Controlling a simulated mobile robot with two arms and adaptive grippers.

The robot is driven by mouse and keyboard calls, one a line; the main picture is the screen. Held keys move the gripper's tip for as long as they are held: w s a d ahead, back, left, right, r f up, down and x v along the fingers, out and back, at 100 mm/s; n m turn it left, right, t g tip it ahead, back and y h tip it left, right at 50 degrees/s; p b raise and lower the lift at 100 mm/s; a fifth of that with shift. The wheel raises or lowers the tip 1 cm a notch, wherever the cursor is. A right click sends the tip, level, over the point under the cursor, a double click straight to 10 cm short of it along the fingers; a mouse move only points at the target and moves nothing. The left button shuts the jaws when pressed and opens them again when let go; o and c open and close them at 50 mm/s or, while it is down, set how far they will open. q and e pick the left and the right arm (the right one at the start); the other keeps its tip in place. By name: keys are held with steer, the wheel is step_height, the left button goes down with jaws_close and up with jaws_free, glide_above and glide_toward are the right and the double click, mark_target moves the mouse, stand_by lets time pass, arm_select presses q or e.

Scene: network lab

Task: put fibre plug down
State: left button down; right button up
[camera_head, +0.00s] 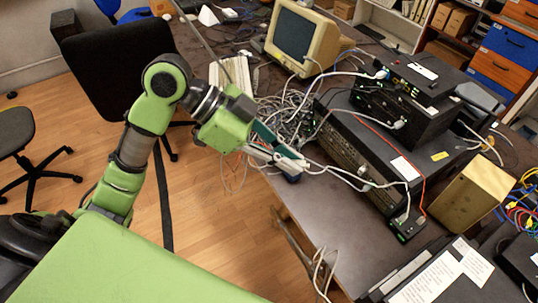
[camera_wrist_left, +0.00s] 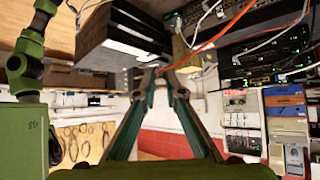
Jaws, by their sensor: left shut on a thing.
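My left gripper (camera_head: 292,166) reaches in from the left over the near edge of the dark table, beside a tangle of cables. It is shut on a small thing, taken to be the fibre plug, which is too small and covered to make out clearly. In the left wrist view the two teal fingers (camera_wrist_left: 163,74) lean towards each other, with their tips close together. White cables pass close to the fingertips in the head view; I cannot tell whether one belongs to the held plug. My right gripper is not in view.
A black rack unit (camera_head: 365,150) with cables stands right of the gripper. A beige monitor (camera_head: 296,36) and a cable tangle (camera_head: 290,118) lie behind. A golden box (camera_head: 470,192) stands at the right. Bare table (camera_head: 325,215) shows in front of the rack unit.

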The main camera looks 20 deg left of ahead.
arm_select(q)
steer(key=d+r+m+g, duration=0.3)
steer(key=d+m, duration=0.1)
steer(key=d, duration=0.2)
steer(key=shift+d+r, duration=0.2)
steer(key=shift+r, duration=0.05)
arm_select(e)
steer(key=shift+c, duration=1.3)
